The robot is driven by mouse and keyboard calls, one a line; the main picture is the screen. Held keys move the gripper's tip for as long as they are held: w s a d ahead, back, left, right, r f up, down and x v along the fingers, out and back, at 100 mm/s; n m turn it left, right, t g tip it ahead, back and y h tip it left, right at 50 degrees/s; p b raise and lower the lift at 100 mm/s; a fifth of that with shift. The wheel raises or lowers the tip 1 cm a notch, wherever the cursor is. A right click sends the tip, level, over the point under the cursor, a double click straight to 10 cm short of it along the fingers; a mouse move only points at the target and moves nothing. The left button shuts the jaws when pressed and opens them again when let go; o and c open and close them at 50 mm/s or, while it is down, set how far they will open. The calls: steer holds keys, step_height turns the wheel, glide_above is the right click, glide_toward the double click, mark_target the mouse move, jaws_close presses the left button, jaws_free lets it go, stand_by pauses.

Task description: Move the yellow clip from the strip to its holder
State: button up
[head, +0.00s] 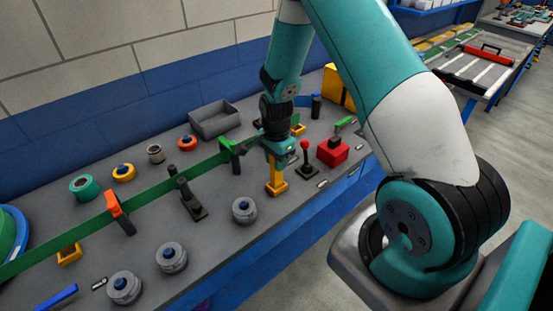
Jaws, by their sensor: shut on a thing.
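The yellow clip (277,181) hangs upright under my gripper (278,158), near the front edge of the bench. My gripper is shut on its upper part, and the fingers are small and partly hidden. The green strip (165,185) runs across the bench from the lower left toward the middle. The clip is to the right of the strip's visible right end, apart from it. A yellow bracket (69,254) sits at the lower left and another yellow piece (298,129) is behind my gripper, partly hidden. I cannot tell which is the holder.
An orange clip (119,212) and a green clip (229,150) are on the strip. A black upright fixture (187,198), several grey round knobs (244,209), a red-knobbed lever (306,160) and a red box (332,151) stand close by. A grey tray (214,120) is behind.

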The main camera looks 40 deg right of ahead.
steer(key=shift+f, duration=0.2)
steer(key=o, duration=1)
steer(key=shift+o, duration=0.2)
step_height(320, 180, up, 7)
steer(key=p, duration=0.5)
steer(key=shift+r, duration=0.1)
